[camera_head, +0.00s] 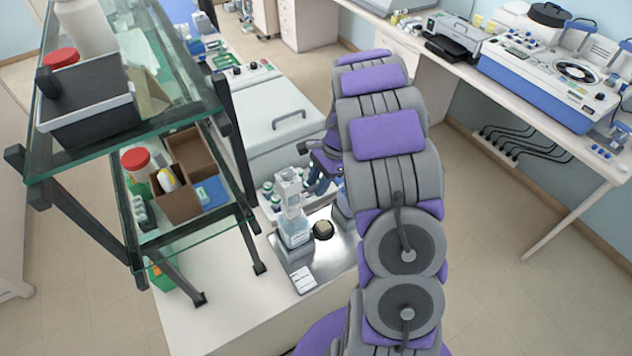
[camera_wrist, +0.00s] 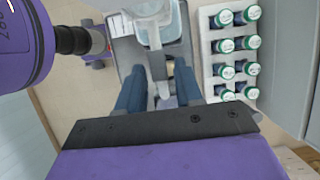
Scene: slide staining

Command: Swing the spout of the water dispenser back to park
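The water dispenser (camera_head: 294,222) stands on a metal tray on the bench, a clear bottle with a pale top. In the wrist view its clear body (camera_wrist: 160,22) is at the top, and its pale spout (camera_wrist: 155,40) runs down the picture between my fingers. My gripper (camera_wrist: 160,68) is open, with one blue finger on each side of the spout. I cannot tell whether either finger touches it. In the head view my gripper (camera_head: 320,178) is partly hidden by my arm, right of the dispenser's top.
A white rack of green-capped vials (camera_wrist: 232,52) stands close right of my gripper in the wrist view. The metal tray (camera_head: 330,258) also holds a small dark round item (camera_head: 323,230). A glass shelf (camera_head: 150,140) stands left, and a white box-shaped machine (camera_head: 270,118) stands behind.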

